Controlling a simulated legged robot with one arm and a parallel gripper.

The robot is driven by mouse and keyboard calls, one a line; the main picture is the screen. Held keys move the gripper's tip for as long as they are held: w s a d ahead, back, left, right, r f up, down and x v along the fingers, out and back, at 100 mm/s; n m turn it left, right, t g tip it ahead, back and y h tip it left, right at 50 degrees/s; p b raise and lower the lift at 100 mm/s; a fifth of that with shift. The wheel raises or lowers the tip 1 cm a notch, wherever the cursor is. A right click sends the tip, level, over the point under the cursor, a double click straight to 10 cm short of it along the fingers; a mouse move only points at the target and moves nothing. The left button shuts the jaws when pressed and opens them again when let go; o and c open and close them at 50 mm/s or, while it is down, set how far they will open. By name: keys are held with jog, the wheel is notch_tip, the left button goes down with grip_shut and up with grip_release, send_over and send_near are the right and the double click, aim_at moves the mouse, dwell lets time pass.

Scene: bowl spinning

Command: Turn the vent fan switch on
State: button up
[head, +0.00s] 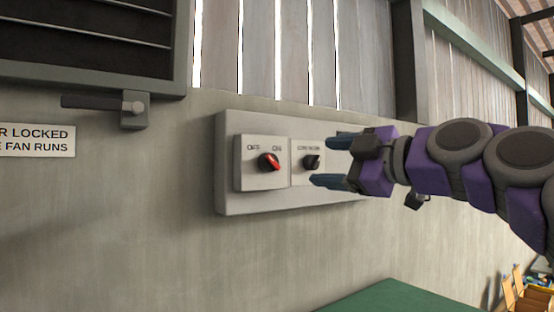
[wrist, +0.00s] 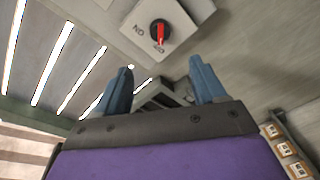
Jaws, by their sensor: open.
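A pale switch panel (head: 228,197) is on the grey wall. Its left switch has a red-handled knob (head: 269,161) under OFF and ON labels; in the wrist view this red knob (wrist: 160,33) has its handle lined up toward the partly covered label below it, which looks like OFF. To its right is a black knob (head: 311,162) whose label is too small to read. My gripper (head: 322,162) is open and empty, its fingers around the black knob's side of the panel; contact cannot be told. In the wrist view, the gripper (wrist: 160,75) shows both blue fingers apart.
A dark louvred vent (head: 85,40) with a grey latch (head: 132,108) is at the upper left. A sign (head: 38,140) below it reads partly "FAN RUNS". A green surface (head: 385,298) is below. Boxes (head: 530,298) stand at the lower right.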

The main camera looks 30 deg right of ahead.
aim_at(275, 162)
jog(key=p+x, duration=0.3)
jog(key=x, duration=1.2)
jog(key=shift+s, duration=0.1)
jog(key=shift+f, duration=0.1)
jog(key=c, duration=1)
